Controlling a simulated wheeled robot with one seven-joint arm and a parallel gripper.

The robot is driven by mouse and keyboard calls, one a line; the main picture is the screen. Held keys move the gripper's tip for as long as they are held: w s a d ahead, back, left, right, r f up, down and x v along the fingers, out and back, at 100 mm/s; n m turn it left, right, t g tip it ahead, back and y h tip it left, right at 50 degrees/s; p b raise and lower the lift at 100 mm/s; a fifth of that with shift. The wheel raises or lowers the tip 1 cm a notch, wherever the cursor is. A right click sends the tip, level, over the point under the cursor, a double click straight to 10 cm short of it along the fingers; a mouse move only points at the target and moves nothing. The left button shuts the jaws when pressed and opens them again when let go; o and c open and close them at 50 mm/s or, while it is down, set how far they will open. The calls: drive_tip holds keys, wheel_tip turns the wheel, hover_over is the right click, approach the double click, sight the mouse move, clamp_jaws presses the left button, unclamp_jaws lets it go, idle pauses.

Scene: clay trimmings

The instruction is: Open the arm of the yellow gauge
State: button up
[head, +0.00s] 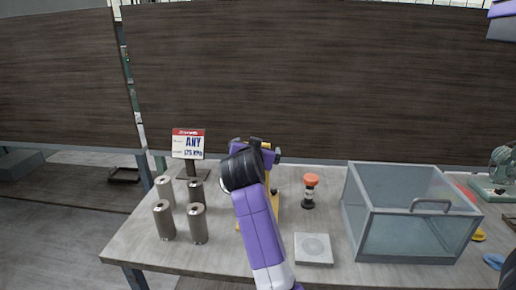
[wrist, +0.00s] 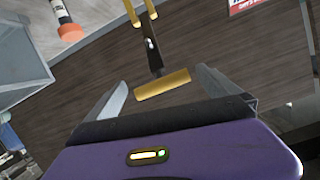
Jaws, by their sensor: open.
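The yellow gauge (head: 276,190) stands on the table behind my arm, which hides most of it in the head view. In the wrist view its yellow fork (wrist: 138,14) is at the top, with a dark arm (wrist: 153,52) running down to a yellow crossbar (wrist: 165,84). My gripper (wrist: 161,77) is open, with one grey finger on each side of the crossbar. No contact shows, and I cannot tell how deep the bar lies between the fingers. In the head view my purple gripper (head: 258,152) is at the top of the gauge; its fingertips are hidden.
Several grey cylinders (head: 198,224) and a price sign (head: 188,143) stand left on the table (head: 130,238). An orange-topped stamp-like piece (head: 310,190), a pale square plate (head: 313,249) and a clear bin (head: 410,245) are to the right. A dark wall is behind.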

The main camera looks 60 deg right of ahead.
drive_tip(key=shift+s+a+r, duration=0.15)
drive_tip(key=shift+s+a, duration=0.1)
drive_tip(key=shift+a, duration=0.3)
drive_tip(key=shift+c, duration=0.4)
